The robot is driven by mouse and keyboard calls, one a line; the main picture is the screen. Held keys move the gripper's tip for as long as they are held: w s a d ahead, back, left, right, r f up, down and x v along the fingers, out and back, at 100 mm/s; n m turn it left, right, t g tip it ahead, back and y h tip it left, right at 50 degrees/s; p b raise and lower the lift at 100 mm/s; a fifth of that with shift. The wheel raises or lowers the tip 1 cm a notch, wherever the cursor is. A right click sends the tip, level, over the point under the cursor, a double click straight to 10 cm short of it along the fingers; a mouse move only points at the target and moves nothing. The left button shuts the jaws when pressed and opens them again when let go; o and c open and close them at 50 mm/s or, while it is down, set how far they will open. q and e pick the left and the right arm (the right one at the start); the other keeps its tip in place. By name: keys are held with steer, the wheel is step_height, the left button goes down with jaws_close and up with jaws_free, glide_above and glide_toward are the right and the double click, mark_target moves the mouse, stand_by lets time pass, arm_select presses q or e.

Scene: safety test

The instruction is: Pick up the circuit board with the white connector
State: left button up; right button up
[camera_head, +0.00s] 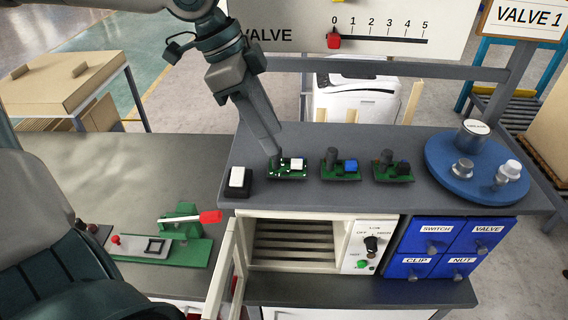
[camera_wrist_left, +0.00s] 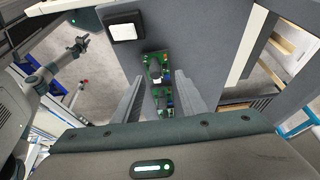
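The circuit board with the white connector (camera_head: 298,164) is green and lies flat on the grey raised shelf, leftmost of the boards. My left gripper (camera_head: 274,158) reaches down to its left end and partly hides it. In the left wrist view the board (camera_wrist_left: 155,66) shows beyond the two fingers. The fingers (camera_wrist_left: 158,98) stand apart with a gap between them, so the gripper is open. I cannot tell whether they touch the board. An arm at the left of the wrist view seems to be my right one; its gripper (camera_wrist_left: 80,46) is too small to read.
A board with a blue connector (camera_head: 350,166) and one with a black connector (camera_head: 403,168) lie to the right. A black box with a white button (camera_head: 237,178) stands to the left. A blue turntable (camera_head: 446,178) carries metal parts. Blue drawers (camera_head: 430,262) sit below.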

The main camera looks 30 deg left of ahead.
mark_target(288, 160)
arm_select(q)
steer(key=x, duration=0.2)
steer(key=p+x, duration=0.1)
steer(key=x, duration=0.1)
steer(key=shift+s, duration=0.45)
steer(key=shift+w+d+f, duration=0.15)
steer(key=shift+f, duration=0.4)
jaws_close()
